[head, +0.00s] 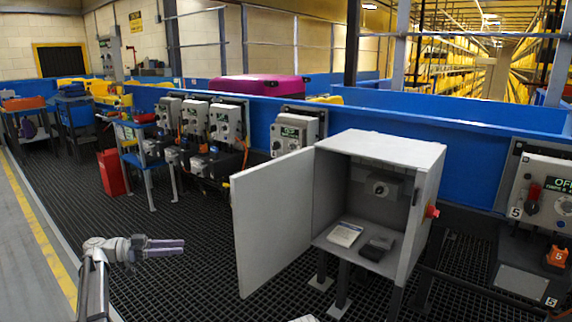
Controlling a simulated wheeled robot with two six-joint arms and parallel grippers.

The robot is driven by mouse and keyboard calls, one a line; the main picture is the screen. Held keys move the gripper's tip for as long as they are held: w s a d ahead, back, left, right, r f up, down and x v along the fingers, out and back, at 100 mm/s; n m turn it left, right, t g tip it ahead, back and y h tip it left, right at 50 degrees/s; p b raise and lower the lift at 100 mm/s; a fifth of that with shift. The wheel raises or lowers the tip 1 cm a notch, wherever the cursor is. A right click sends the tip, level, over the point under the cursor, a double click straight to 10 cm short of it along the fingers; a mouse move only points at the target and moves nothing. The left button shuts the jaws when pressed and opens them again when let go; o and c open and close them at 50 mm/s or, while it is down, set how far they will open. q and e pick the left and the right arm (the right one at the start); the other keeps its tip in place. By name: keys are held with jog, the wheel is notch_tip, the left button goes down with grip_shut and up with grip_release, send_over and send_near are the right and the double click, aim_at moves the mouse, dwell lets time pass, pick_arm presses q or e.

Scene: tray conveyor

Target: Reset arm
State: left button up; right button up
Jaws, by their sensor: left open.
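My left arm (95,262) rises from the bottom left of the head view, and its gripper (181,247) points to the right over the dark grating. The left gripper is open and empty, its two purple-grey fingers seen nearly edge-on. It is apart from everything and appears left of the open cabinet door. My right gripper is not in view; a small pale shape at the bottom edge is too cut off to identify.
A grey cabinet (392,148) stands right of centre, its door (268,222) swung open to the left. Inside are a white booklet (345,234) and a dark box (377,248). Control boxes (294,133) line the blue conveyor wall (450,143). A red bin (112,172) stands left. Grating around my left gripper is clear.

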pick_arm(q)
jog(key=s+d+f+n+g+y, duration=0.2)
jog(key=s+d+f, duration=0.2)
jog(key=d, duration=0.4)
jog(key=s+d+f+n+g+y, duration=0.1)
jog(key=s+d+f+g+y, duration=0.15)
jog(key=s+d+f, duration=0.4)
jog(key=s+d+f+n+g+y, duration=0.1)
jog(key=s+d+f+n+y, duration=0.15)
jog(key=d, duration=0.75)
jog(key=s+d+f+n+t+y, duration=0.15)
jog(key=s+f+y, duration=0.3)
jog(key=s, duration=0.45)
jog(key=s+d+f+n+y, duration=0.25)
jog(key=s+y, duration=0.35)
jog(key=s, duration=0.3)
notch_tip(320, 180, up, 33)
jog(key=p, duration=3.3)
jog(key=shift+w+a+r+n, duration=0.15)
jog(key=shift+w+a+n, duration=0.2)
jog(key=shift+w+a, duration=0.1)
